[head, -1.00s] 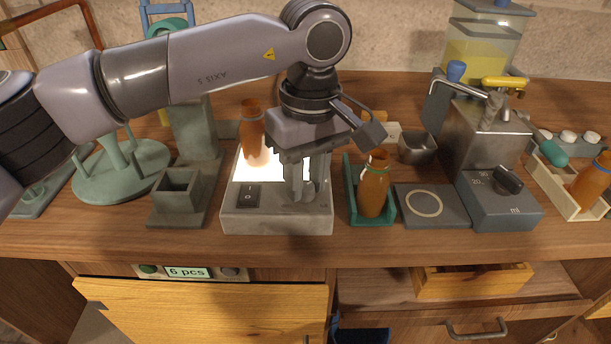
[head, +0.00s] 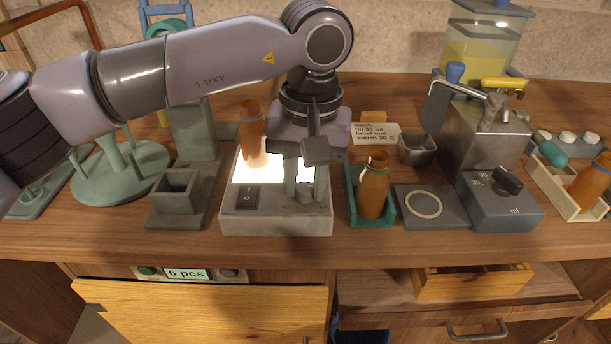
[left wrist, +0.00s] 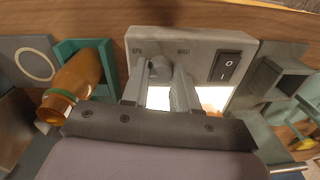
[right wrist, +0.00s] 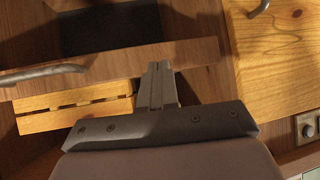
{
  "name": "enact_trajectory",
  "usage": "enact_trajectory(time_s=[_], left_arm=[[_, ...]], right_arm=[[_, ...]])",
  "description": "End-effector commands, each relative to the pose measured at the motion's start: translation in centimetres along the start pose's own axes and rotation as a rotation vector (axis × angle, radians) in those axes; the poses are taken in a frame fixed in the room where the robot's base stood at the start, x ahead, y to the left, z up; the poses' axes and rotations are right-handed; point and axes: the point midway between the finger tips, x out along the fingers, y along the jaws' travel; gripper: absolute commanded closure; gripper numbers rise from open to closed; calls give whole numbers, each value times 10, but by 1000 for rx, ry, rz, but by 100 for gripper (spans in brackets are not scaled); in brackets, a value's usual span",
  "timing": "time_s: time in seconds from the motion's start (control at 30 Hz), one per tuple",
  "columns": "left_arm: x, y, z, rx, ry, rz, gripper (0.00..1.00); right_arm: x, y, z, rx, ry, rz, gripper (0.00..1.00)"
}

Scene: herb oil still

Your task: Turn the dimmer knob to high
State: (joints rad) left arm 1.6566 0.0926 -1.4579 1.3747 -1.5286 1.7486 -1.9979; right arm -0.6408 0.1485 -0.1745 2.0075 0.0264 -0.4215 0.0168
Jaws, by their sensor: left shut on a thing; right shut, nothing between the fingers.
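The grey dimmer box (head: 275,219) has a lit white top and a black rocker switch (head: 246,197) at its front left. Its small grey knob (head: 305,192) is at the right of the control face, mostly hidden by my left gripper (head: 305,186). That gripper points down and is shut on the knob. The left wrist view shows the knob (left wrist: 160,69) between the two fingers, with a small, unreadable label on each side. My right gripper (right wrist: 157,78) is shut and empty, low in front of the drawers, and shows only in the right wrist view.
A brown bottle (head: 252,130) stands on the lit plate. Another bottle (head: 373,188) stands in a green holder (head: 352,190) close to the right of the box. A square grey cup (head: 176,190) is on the left.

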Motion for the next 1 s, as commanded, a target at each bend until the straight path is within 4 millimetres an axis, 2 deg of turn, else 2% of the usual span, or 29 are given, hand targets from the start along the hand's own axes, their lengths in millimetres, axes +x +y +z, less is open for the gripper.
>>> enact_trajectory(time_s=[0.5,0.53,0.6,0.87,1.0], left_arm=[[-2,0,-1,17,6,0,100],[-2,0,-1,17,6,0,65],[-2,0,-1,17,5,0,46],[-1,0,0,17,3,0,46],[-11,0,-1,17,5,2,46]], right_arm=[[0,0,-1,2,2,0,100],[0,-1,-1,3,2,0,100],[0,-1,-1,3,2,0,100],[0,-1,-1,3,2,0,100],[0,-1,-1,3,2,0,100]])
